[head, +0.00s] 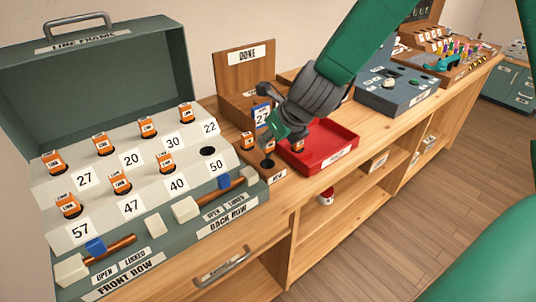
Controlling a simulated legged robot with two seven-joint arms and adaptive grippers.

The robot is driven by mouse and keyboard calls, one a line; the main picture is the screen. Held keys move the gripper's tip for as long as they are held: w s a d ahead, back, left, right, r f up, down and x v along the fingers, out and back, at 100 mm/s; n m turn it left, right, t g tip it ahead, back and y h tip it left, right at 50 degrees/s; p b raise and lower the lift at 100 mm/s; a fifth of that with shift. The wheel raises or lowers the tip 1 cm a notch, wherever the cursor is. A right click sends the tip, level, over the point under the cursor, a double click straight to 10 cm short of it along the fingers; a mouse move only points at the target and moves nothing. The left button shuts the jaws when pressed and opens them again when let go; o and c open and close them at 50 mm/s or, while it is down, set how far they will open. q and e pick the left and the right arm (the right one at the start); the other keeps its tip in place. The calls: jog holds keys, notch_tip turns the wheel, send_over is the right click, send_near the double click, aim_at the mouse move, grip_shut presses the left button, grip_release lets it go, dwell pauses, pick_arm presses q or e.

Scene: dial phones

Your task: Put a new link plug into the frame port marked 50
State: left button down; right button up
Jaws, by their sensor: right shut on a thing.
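The line frame (245,202) is a green case with an open lid at the left. Port 50 (208,151) is an empty dark hole at the right end of its lower row. Orange link plugs stand in the other ports, such as 40 (166,162) and 22 (186,113). My right gripper (271,128) is right of the frame, apart from port 50. It is shut on what appears to be an orange link plug (268,145), partly hidden, over a dark round spot by the NEW label (278,175). My left gripper is not in view.
Other orange plugs stand near the gripper, one at its left (247,141). A red tray (340,137) lies right of it, and a wooden DONE box (233,87) stands behind. Blue sliders (224,182) sit on the frame's front ledge.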

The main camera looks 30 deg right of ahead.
jog(key=shift+r+p, duration=1.25)
jog(key=shift+r, duration=0.25)
